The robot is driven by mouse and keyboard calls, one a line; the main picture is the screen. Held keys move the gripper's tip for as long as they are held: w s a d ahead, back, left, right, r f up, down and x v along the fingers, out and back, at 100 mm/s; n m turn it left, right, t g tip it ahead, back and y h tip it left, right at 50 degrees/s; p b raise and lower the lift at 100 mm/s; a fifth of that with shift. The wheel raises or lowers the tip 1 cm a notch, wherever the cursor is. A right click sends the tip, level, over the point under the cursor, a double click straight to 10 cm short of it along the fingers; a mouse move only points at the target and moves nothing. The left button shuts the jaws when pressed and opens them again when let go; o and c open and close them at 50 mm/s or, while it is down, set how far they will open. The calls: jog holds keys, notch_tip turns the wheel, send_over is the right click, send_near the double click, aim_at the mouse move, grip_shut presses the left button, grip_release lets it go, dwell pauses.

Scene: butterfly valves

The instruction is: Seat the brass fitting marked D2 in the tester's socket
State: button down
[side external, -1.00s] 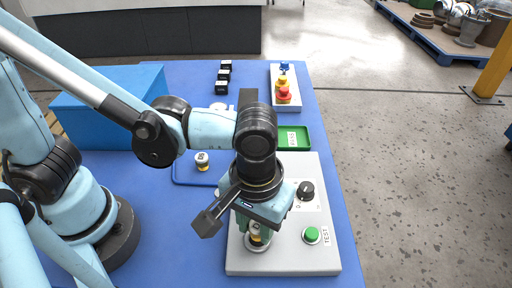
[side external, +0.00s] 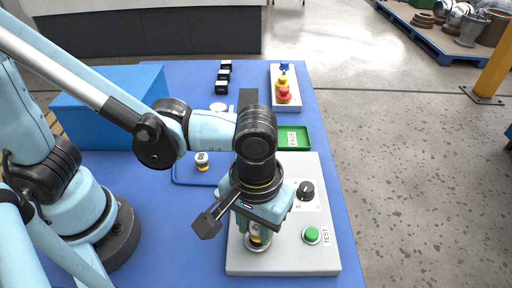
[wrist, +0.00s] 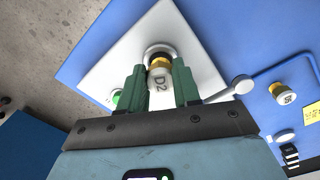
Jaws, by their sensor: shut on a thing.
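The D2 fitting (wrist: 159,84), a pale cylinder with brass-yellow and dark bands, is held between the green fingers of my gripper (wrist: 160,88). Its D2 mark faces the wrist camera. In the side view the fitting (side external: 256,237) is upright, low under my gripper (side external: 252,228). The tester (side external: 285,262) is a light grey plate. Its socket, a metal ring (side external: 258,248), lies right under the fitting and shows around its far end in the wrist view (wrist: 157,48). I cannot tell how deep the fitting sits in the ring.
The tester carries a black knob (side external: 305,190) and a green TEST button (side external: 312,234). Another fitting (side external: 202,161) stands on a blue tray (side external: 184,180). A green tray (side external: 305,138), a panel with red and yellow buttons (side external: 284,92) and small black blocks (side external: 223,77) are behind.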

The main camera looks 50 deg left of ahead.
jog(key=shift+f, duration=0.85)
dwell(1.1)
jog(key=c, duration=0.7)
grip_release()
jog(key=shift+o, duration=0.2)
jog(key=o, duration=0.3)
jog(key=shift+o, duration=0.2)
jog(key=shift+r, duration=3.75)
